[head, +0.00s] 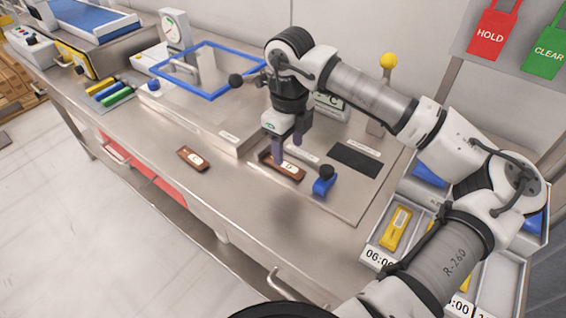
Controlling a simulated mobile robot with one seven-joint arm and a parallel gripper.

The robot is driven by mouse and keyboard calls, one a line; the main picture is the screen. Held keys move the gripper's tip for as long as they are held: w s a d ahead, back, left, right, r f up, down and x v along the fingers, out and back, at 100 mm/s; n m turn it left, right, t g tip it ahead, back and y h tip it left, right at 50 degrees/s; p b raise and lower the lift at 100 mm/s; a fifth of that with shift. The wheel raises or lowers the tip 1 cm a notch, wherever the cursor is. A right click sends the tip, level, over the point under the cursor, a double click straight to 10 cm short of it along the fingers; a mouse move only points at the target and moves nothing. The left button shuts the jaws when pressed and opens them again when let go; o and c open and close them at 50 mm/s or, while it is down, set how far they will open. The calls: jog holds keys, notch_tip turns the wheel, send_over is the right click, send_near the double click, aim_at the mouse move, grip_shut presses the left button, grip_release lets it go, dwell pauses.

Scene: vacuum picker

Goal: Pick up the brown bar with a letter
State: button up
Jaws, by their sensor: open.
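A brown bar with a pale round mark (283,168) lies on a metal plate. The mark seems to hold a letter, too small to read. A second brown bar with a similar pale mark (193,158) lies to the left, on the bare metal counter. My gripper (287,152) points down with its purple fingers spread, right at the first bar. One finger overlaps the bar's back edge in the picture. I cannot tell whether the fingers touch it. The bar lies on the plate and is not seen lifted.
A blue clamp with a black knob (324,181) stands just right of the first bar. A dark pad (355,160) lies behind it. A blue frame (208,70) stands back left. Bins with yellow packs (396,228) are at right.

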aim_at(290, 167)
jog(key=shift+s+d+f+p, duration=0.15)
jog(key=shift+f+p, duration=0.35)
jog(key=shift+f, duration=0.8)
jog(key=shift+s+d+f+p, duration=0.1)
jog(key=shift+f+p, duration=0.35)
jog(key=shift+f, duration=0.8)
jog(key=c, duration=1.1)
jog(key=shift+c, duration=0.2)
jog(key=shift+r, duration=0.2)
